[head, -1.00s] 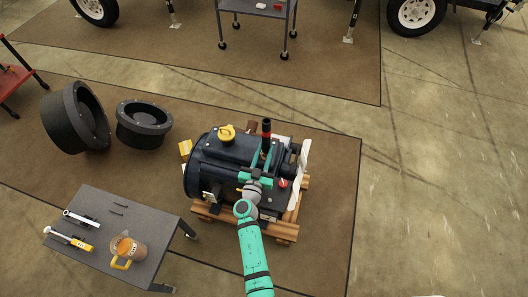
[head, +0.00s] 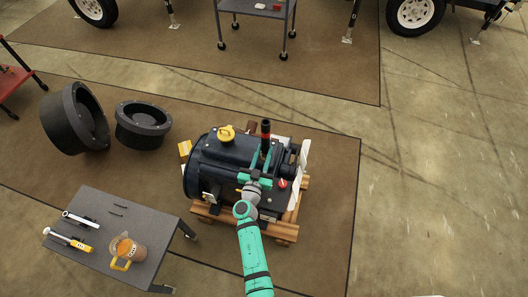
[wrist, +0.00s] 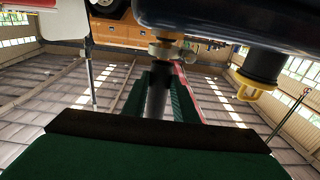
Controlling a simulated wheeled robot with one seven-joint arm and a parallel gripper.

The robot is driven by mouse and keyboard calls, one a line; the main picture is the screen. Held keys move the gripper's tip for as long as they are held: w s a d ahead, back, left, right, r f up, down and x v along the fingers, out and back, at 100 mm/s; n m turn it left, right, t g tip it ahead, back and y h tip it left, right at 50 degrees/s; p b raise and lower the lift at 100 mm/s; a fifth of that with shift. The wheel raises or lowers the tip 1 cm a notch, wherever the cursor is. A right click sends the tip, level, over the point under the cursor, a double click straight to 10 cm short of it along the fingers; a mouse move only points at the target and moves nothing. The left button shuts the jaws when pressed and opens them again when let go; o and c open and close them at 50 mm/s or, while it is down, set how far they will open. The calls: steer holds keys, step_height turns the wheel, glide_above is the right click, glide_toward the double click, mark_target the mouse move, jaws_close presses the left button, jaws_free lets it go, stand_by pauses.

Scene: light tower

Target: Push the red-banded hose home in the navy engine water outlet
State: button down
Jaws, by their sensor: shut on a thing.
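The navy engine (head: 222,160) lies on a wooden cradle; its underside-up body also fills the top of the wrist view (wrist: 220,18). In the wrist view the grey hose (wrist: 157,100) runs between my fingers toward a pale fitting with a brass-coloured clamp (wrist: 163,50) on the engine. I cannot tell how deeply the hose sits there.
A yellow cap (head: 226,132) stands on the engine's left part, and a red knob (head: 283,183) is right of my gripper. A grey table (head: 165,225) with tools and a jug stands at front left. Black rings (head: 143,125) lie behind it. Floor at right is clear.

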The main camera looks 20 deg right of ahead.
steer(key=shift+f, duration=0.8)
steer(key=shift+r, duration=0.2)
steer(key=shift+r, duration=0.55)
steer(key=shift+s+d+f, duration=0.1)
steer(key=shift+f, duration=0.1)
stand_by(1.3)
steer(key=shift+f, duration=0.55)
steer(key=c, duration=1.4)
jaws_free()
steer(key=shift+o, duration=0.2)
steer(key=v, duration=1.1)
